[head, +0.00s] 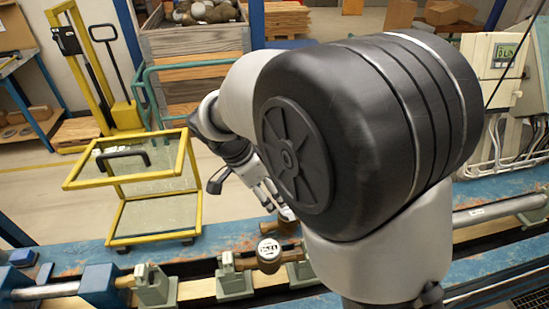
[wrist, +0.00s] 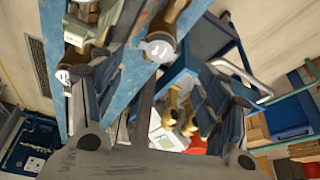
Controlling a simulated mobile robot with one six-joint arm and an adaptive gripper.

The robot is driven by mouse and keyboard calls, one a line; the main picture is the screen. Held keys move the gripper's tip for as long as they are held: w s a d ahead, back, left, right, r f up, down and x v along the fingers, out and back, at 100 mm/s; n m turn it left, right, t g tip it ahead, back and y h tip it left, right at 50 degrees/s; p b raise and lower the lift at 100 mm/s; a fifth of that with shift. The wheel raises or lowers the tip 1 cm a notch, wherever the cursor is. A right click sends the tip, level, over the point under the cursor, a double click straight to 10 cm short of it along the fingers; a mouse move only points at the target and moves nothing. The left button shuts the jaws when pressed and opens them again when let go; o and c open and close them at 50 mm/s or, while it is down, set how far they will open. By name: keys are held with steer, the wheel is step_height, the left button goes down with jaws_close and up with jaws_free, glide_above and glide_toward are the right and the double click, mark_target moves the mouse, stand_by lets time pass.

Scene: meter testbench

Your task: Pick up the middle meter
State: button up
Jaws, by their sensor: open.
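In the head view a brass meter with a white round face (head: 269,252) sits in the bench line between green clamps. A second meter (head: 286,215) shows just behind it, partly hidden by my arm. The wrist view shows one brass meter with a white face (wrist: 158,50) near the top and another white face (wrist: 63,76) to its left. I cannot tell which is the middle meter. My gripper (head: 241,188) is open above the bench's far side, apart from both meters. Its two fingers spread wide in the wrist view (wrist: 158,85), with nothing held between them.
The blue bench (head: 80,262) carries green clamps (head: 155,286) and metal pipe (head: 490,211). A yellow-framed cart (head: 155,224) stands behind it at left. In the wrist view, brass fittings (wrist: 175,105) lie beyond the fingers, near a blue cart (wrist: 205,40).

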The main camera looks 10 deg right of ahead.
mark_target(283, 212)
steer(key=b+x, duration=0.3)
steer(key=x, duration=0.8)
steer(key=shift+f, duration=0.4)
steer(key=b+x, duration=0.2)
steer(key=x, duration=0.3)
steer(key=shift+w+d+f, duration=0.25)
steer(key=shift+f, duration=0.05)
steer(key=shift+r, duration=0.1)
steer(key=shift+c, duration=0.3)
steer(key=c, duration=1.6)
